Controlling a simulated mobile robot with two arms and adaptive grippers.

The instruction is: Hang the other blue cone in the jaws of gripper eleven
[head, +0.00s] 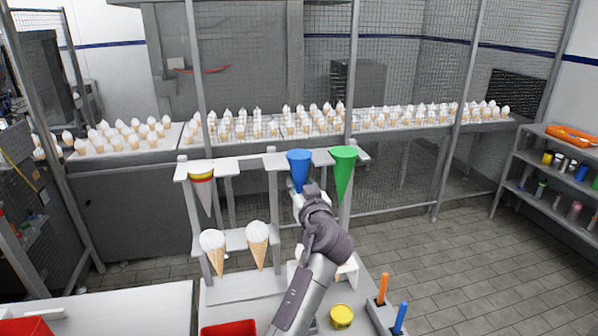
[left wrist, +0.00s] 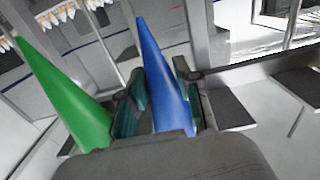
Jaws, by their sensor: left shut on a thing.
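A blue cone (head: 299,163) hangs point down at the rack's upper level, just left of a green cone (head: 343,168). My left gripper (head: 299,192) is shut on the blue cone from the front, near its lower part. In the left wrist view the blue cone (left wrist: 160,70) stands between my fingers (left wrist: 158,92), with the green cone (left wrist: 65,90) apart to the left. I cannot tell whether the rack's jaws also hold the blue cone. No number for gripper eleven is readable. My right gripper is not in view.
A striped cone (head: 202,186) hangs at the upper left of the rack. White-topped cones (head: 214,246) (head: 257,240) hang below. A yellow tub (head: 341,316), a red tray (head: 229,329) and orange and blue sticks (head: 383,287) (head: 400,316) are in front. Many cones stand behind the mesh.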

